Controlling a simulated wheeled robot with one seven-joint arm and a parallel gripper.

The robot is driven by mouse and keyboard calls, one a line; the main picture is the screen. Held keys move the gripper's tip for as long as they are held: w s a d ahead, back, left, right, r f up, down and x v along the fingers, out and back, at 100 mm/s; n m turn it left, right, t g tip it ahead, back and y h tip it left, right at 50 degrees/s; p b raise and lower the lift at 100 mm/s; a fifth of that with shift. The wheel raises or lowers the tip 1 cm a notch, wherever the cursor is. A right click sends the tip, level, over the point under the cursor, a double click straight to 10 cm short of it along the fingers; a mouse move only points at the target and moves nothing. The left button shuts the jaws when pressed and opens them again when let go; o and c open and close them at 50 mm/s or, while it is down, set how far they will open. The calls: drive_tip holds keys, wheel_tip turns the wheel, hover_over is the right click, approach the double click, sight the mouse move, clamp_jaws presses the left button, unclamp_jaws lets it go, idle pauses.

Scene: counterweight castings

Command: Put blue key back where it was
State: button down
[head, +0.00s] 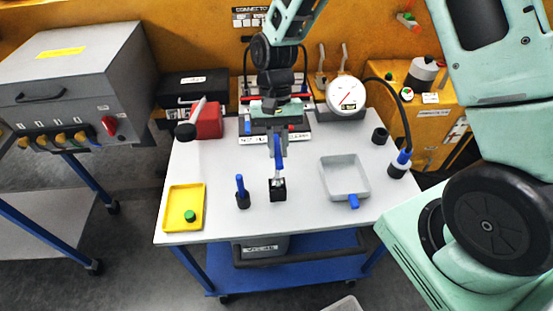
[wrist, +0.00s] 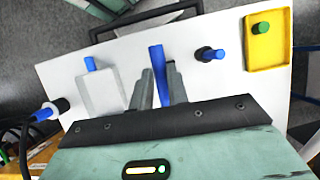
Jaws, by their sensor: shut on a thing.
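My gripper (head: 278,150) points down over the middle of the white table and is shut on a long blue piece, apparently the blue key (head: 280,160). In the wrist view the blue key (wrist: 157,62) stands between the two grey fingers (wrist: 160,88). A small black block (head: 278,190) with a pale metallic top is directly below the key in the head view. I cannot tell whether they touch. Another blue upright piece (head: 240,184) stands in a dark round holder just left of the block; it also shows in the wrist view (wrist: 209,54).
A grey tray (head: 326,178) with a blue piece (head: 353,201) at its front edge is on the right. A yellow tray (head: 172,222) holding a green knob (head: 190,215) is at the front left. A white dial gauge (head: 346,95) and a red block (head: 209,121) stand behind.

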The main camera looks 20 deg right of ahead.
drive_tip(key=shift+f+p, duration=0.7)
drive_tip(key=shift+f, duration=1.7)
